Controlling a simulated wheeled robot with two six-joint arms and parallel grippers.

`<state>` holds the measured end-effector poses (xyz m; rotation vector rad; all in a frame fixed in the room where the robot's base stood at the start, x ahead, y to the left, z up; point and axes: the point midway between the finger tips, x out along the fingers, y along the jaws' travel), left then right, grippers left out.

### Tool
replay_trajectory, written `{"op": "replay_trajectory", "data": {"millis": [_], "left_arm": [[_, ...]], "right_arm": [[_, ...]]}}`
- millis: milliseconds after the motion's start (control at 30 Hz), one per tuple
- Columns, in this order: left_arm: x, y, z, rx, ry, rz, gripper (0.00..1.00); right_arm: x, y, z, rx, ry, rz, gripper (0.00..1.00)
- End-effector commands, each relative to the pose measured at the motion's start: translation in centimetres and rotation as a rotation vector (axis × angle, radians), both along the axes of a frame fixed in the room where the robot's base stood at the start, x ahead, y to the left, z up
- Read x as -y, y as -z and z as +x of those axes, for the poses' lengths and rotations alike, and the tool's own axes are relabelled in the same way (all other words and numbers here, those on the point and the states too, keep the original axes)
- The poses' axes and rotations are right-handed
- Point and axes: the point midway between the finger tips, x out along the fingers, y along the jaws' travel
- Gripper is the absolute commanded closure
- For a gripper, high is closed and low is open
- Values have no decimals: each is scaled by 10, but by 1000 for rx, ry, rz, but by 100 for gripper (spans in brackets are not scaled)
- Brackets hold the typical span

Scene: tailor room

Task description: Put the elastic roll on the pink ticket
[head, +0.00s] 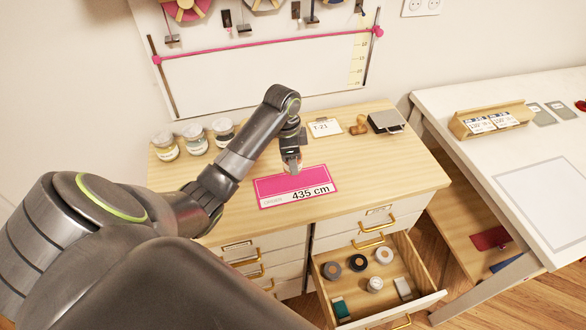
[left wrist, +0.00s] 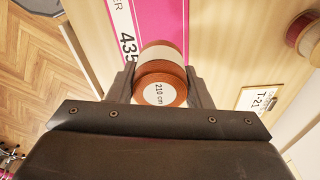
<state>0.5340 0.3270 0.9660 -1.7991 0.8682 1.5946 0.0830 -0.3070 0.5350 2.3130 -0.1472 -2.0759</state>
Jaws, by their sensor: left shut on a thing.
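The pink ticket (head: 275,188), marked "435 cm", lies on the wooden top of the drawer cabinet; part of it also shows in the left wrist view (left wrist: 145,22). My left gripper (head: 292,163) points down at the ticket's far edge. In the left wrist view, my left gripper (left wrist: 160,88) is shut on the elastic roll (left wrist: 160,73), an orange-brown roll with a pale band and a "210 cm" label. The roll covers part of the ticket in that view. Whether it touches the ticket I cannot tell. My right gripper is out of view.
Several jars (head: 193,139) stand at the back left of the cabinet top. A "T-21" card (head: 325,127), a wooden stamp (head: 359,126) and a dark box (head: 386,122) are at the back. An open drawer (head: 338,274) holds several rolls. The cabinet top right of the ticket is clear.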

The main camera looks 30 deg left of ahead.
Motion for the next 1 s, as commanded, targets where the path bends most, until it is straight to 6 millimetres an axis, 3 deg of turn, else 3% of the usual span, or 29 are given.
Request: {"op": "replay_trajectory", "data": {"millis": [400, 800, 833, 1000], "left_arm": [[0, 50, 0, -1, 0, -1, 77], [0, 58, 0, 2, 2, 1, 77], [0, 59, 0, 2, 2, 1, 53], [0, 58, 0, 3, 2, 2, 33]], "right_arm": [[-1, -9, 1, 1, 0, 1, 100], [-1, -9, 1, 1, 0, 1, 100], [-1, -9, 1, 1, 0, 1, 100], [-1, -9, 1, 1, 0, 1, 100]]}}
